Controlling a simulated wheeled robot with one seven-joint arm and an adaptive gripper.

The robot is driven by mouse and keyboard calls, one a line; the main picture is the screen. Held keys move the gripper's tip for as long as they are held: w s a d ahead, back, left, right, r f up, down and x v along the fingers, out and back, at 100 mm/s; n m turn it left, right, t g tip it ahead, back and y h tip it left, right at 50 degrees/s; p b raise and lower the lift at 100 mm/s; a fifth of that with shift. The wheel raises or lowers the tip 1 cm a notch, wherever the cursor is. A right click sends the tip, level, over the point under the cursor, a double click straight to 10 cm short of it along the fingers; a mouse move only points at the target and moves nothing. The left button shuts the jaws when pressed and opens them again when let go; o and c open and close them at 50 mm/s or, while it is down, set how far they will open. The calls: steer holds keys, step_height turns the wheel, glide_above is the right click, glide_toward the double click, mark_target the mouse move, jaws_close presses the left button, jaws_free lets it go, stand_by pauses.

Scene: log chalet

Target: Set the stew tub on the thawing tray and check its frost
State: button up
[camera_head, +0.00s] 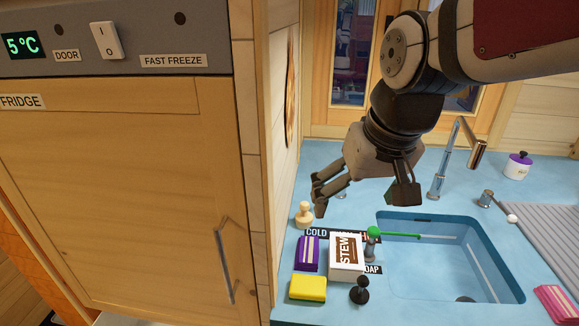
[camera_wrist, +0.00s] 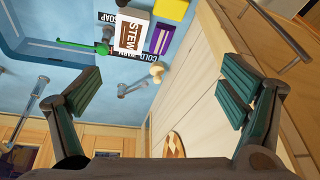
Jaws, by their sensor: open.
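The stew tub (camera_head: 345,258) is a white box with a brown STEW label. It stands on the blue counter left of the sink, and also shows at the top of the wrist view (camera_wrist: 131,35). My gripper (camera_head: 360,196) is open and empty above the counter, behind and higher than the tub. Its spread fingers also show in the wrist view (camera_wrist: 160,86), with nothing between them. I cannot pick out a thawing tray for certain. A grey ribbed board (camera_head: 552,232) lies right of the sink. No frost can be made out on the tub.
A wooden knob (camera_head: 304,214) stands behind. The fridge cabinet (camera_head: 120,190) walls off the left. The sink (camera_head: 450,268) is open.

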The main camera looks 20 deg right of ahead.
steer(key=s+a+r+n+t, duration=0.1)
steer(key=s+r, duration=0.1)
steer(key=s, duration=0.4)
steer(key=shift+s+a, duration=0.2)
steer(key=shift+a, duration=0.15)
steer(key=shift+o, duration=0.4)
steer(key=shift+s+a+t, duration=0.15)
steer(key=shift+s+t, duration=0.15)
steer(key=shift+s, duration=0.35)
steer(key=m+g+b, duration=0.4)
steer(key=g, duration=0.2)
glide_above(346, 250)
step_height(346, 250, down, 20)
step_height(346, 250, down, 8)
steer(key=shift+s+f, duration=0.1)
steer(key=shift+s, duration=0.05)
steer(key=shift+w+f+p, duration=0.2)
steer(key=shift+f+p, duration=0.2)
steer(key=shift+f, duration=2.5)
steer(key=c, duration=1.8)
steer(key=shift+o, duration=0.2)
steer(key=shift+r, duration=0.15)
